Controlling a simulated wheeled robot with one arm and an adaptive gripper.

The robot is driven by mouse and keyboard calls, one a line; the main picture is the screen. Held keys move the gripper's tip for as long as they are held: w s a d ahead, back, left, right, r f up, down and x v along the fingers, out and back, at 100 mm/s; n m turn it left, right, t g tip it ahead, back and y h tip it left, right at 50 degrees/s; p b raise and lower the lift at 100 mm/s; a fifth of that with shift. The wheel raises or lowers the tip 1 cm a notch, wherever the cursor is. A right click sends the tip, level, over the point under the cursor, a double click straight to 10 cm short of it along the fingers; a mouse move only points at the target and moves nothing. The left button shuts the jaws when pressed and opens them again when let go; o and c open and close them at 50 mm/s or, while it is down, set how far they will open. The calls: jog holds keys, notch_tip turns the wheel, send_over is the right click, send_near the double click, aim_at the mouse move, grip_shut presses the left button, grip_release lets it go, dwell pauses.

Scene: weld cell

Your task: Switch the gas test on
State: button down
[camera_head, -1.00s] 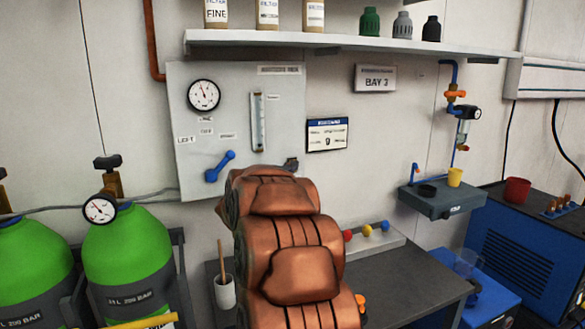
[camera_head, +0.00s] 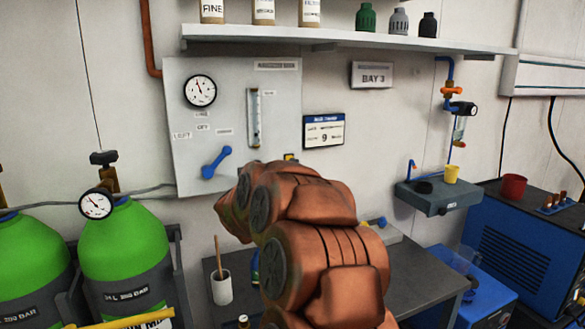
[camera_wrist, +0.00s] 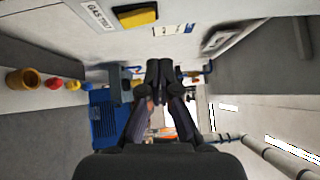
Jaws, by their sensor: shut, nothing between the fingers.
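In the head view a small yellow piece (camera_head: 290,157) shows at the lower right edge of the grey wall panel (camera_head: 185,120), just above my arm. My gripper (camera_wrist: 160,72) is shut and empty in the wrist view, apart from the switch and below it in the picture. In the head view my arm hides the gripper.
The panel carries a gauge (camera_head: 200,91), a flow tube (camera_head: 254,118) and a blue lever (camera_head: 216,163). Green cylinders (camera_head: 125,245) stand at left. A cup with a brush (camera_head: 221,288) is on the bench (camera_head: 425,270). A shelf (camera_head: 340,38) runs above.

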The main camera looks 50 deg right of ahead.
jog(key=b+v, duration=0.1)
jog(key=v, duration=0.7)
jog(key=shift+a+r, duration=0.2)
jog(key=shift+r, duration=0.4)
